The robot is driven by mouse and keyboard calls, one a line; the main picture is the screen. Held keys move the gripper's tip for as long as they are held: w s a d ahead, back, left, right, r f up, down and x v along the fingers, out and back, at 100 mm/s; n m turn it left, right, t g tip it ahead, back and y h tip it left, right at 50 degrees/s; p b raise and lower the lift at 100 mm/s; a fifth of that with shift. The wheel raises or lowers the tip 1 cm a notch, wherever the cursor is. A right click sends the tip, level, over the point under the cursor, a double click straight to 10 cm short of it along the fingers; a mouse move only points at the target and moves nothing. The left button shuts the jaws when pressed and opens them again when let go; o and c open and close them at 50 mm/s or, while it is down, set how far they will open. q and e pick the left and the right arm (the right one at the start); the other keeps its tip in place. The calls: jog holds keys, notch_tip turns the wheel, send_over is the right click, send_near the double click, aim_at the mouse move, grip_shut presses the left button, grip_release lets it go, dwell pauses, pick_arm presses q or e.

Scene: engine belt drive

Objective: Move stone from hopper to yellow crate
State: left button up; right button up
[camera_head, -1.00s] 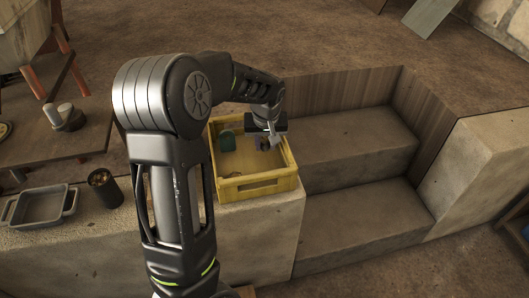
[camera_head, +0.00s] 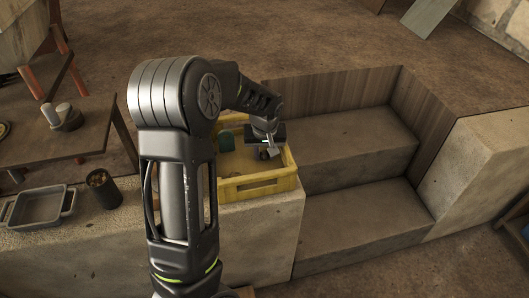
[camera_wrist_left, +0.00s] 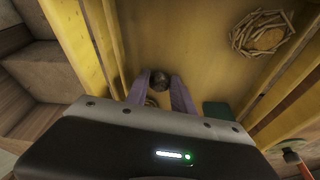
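The yellow crate (camera_head: 262,187) stands on the ledge beside the steps. My left gripper (camera_head: 265,152) is over its inside, pointing down. In the left wrist view its two purplish fingers (camera_wrist_left: 160,88) are apart inside the crate walls. A dark brown round stone (camera_wrist_left: 160,79) shows between the fingertips. I cannot tell whether the fingers press on it or it lies on the crate floor. A pale, twig-like piece (camera_wrist_left: 150,102) shows partly behind the gripper. Which thing is the hopper is not clear; a pale bin (camera_head: 22,30) on reddish legs is cut off at top left. My right gripper is out of view.
A nest-like ring of twigs (camera_wrist_left: 262,35) and a green object (camera_head: 226,140) are in the crate. A dark cup (camera_head: 103,190) with brown contents and a grey tray (camera_head: 38,207) stand left on the ledge. Steps (camera_head: 355,200) drop away to the right.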

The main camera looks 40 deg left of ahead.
pick_arm(q)
jog(key=o, duration=0.4)
jog(key=shift+r, duration=0.1)
jog(key=shift+r, duration=0.5)
jog(key=p+v, duration=0.1)
jog(key=v, duration=1)
jog(key=shift+s+d+r, duration=0.1)
